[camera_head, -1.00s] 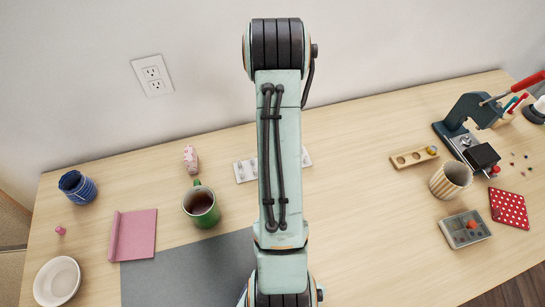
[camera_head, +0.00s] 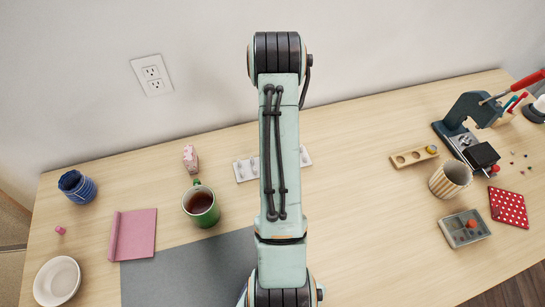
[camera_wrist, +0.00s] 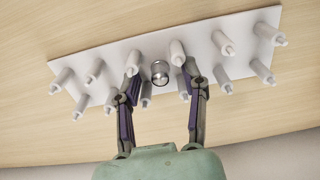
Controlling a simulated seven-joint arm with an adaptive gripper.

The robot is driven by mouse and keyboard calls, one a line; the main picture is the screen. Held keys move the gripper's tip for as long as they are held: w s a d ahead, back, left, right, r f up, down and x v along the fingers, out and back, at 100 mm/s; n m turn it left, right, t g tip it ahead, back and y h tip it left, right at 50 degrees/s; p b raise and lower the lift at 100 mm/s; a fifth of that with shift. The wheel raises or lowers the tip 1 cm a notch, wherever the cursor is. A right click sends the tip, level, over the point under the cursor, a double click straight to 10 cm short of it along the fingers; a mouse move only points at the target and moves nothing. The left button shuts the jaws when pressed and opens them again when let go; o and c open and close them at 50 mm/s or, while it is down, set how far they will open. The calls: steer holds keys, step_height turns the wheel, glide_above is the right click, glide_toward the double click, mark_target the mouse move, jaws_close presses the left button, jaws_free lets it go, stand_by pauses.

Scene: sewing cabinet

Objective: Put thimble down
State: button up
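A silver thimble (camera_wrist: 160,72) stands on the white peg board (camera_wrist: 110,58) among its pale pegs in the wrist view. I cannot tell whether it sits over a peg. My gripper (camera_wrist: 161,72) is open, with one finger on each side of the thimble and a visible gap on both sides. In the head view the white peg board (camera_head: 245,169) is partly hidden behind my arm, and the thimble and gripper are hidden there.
A wooden holed block (camera_head: 412,157), striped cup (camera_head: 450,180) and dark press (camera_head: 470,115) stand right. Wood between board and block is clear.

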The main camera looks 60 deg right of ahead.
step_height(320, 180, up, 12)
steer(key=w+a+r+n, duration=0.2)
steer(key=w+a+r, duration=0.25)
steer(key=a, duration=0.35)
steer(key=a+r+n, duration=0.3)
steer(key=a+r, duration=0.3)
steer(key=a, duration=0.7)
steer(key=s+a+r+n, duration=0.2)
steer(key=s+a+n, duration=0.3)
steer(key=s+a, duration=0.5)
steer(key=a, duration=0.3)
steer(key=shift+s+a+y, duration=0.3)
steer(key=shift+s+y, duration=0.05)
steer(key=shift+y, duration=0.05)
